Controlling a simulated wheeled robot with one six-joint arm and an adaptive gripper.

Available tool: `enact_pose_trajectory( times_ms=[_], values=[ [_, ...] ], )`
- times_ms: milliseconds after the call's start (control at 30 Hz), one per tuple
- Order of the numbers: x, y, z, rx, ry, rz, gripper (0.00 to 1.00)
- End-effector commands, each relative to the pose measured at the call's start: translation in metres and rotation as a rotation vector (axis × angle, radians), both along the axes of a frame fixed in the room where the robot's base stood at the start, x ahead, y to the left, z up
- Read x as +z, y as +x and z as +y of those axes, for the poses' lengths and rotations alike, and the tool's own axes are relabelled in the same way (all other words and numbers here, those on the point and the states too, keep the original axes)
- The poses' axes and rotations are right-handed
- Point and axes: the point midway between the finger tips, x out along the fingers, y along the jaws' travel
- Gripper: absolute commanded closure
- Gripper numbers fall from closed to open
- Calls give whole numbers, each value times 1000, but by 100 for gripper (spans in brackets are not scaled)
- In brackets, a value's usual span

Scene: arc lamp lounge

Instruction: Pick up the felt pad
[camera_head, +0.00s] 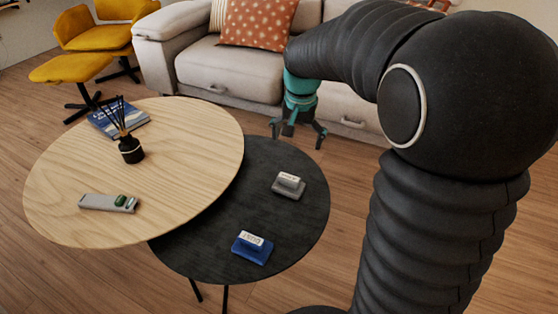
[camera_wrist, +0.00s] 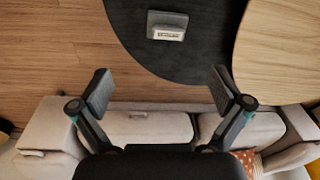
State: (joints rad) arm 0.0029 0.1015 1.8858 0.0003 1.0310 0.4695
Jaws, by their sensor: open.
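Two small blocks with white labels lie on the black round table (camera_head: 215,235): a grey one (camera_head: 287,188) toward its right side and a blue one (camera_head: 250,250) near its front. The labels are too small to read surely, and I cannot tell which block is the felt pad. The grey block also shows in the wrist view (camera_wrist: 167,25), at the top middle, beyond my fingertips. My gripper (camera_head: 297,138) is open and empty, above and behind the black table's far edge, in front of the sofa. It shows in the wrist view (camera_wrist: 161,90) with fingers wide apart.
The wooden round table (camera_head: 180,185) overlaps the black one at left. It holds a reed diffuser (camera_head: 131,149), a blue book (camera_head: 110,122) and a grey remote-like item (camera_head: 100,202). The black table is clear around both blocks.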

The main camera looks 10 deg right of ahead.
Motion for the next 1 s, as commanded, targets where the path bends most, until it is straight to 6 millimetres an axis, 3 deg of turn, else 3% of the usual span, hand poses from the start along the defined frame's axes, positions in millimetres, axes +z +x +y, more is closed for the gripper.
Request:
enact_pose_trajectory(
  times_ms=[100, 333, 567, 800, 1000],
  values=[
    [-27, 32, 1, -59, 6, 54, 0],
    [-62, 66, 1, -137, 9, 111, 0],
    [-84, 73, 1, -157, 10, 126, 0],
    [-127, 72, 1, -156, 9, 128, 0],
    [-152, 72, 1, -155, 10, 124, 0]
  ],
)
